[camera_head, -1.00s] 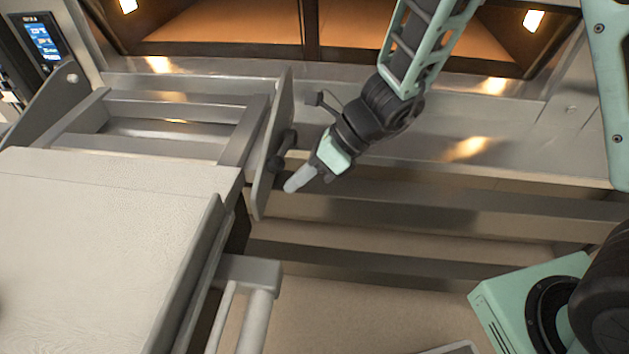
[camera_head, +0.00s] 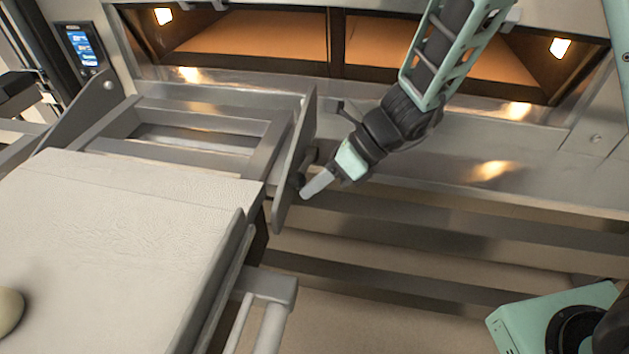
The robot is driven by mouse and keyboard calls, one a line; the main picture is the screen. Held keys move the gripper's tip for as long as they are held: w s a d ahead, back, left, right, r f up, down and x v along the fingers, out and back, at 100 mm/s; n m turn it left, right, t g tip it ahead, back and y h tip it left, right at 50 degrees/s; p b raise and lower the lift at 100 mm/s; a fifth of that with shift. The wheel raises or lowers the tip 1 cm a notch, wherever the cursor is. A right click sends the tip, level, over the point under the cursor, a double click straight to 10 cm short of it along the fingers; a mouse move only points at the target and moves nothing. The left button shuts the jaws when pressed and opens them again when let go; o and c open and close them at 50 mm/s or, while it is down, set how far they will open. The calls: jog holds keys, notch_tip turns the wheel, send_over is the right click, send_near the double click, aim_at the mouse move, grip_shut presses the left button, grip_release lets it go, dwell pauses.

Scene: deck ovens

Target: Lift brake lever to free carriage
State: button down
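The carriage (camera_head: 188,103) is a grey metal frame in front of the oven mouth, with a cloth-covered loader belt (camera_head: 120,215) on its near side. A flat metal side plate (camera_head: 297,160) stands at the carriage's right end. A small dark lever (camera_head: 308,157) sticks out from the right face of this plate. My gripper (camera_head: 317,185) reaches down from the upper right, its pale fingertips beside the lever's lower end. The fingers overlap in this view, so their gap and any contact with the lever are hidden.
The lit deck oven (camera_head: 255,38) is at the back, with a control screen (camera_head: 83,48) at the upper left. A round dough piece (camera_head: 8,310) lies at the belt's left edge. A metal handle (camera_head: 268,290) stands below the belt. Rails run across the right side.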

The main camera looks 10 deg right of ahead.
jog(key=shift+w+r+p, duration=0.1)
jog(key=shift+r+p, duration=0.2)
jog(key=shift+p, duration=0.05)
jog(key=r+p, duration=0.1)
jog(key=p, duration=0.1)
jog(key=r+g+p, duration=0.1)
jog(key=p, duration=0.1)
jog(key=shift+w+d+m, duration=0.1)
jog(key=shift+w+m, duration=0.2)
jog(key=shift+m, duration=0.1)
jog(key=w+d+r+m+g+y+p, duration=0.3)
jog(key=w+p, duration=0.5)
jog(key=p, duration=0.5)
jog(key=shift+r+m+g+y, duration=0.6)
jog(key=shift+r+g+y, duration=0.45)
jog(key=shift+r, duration=0.7)
jog(key=shift+w, duration=0.2)
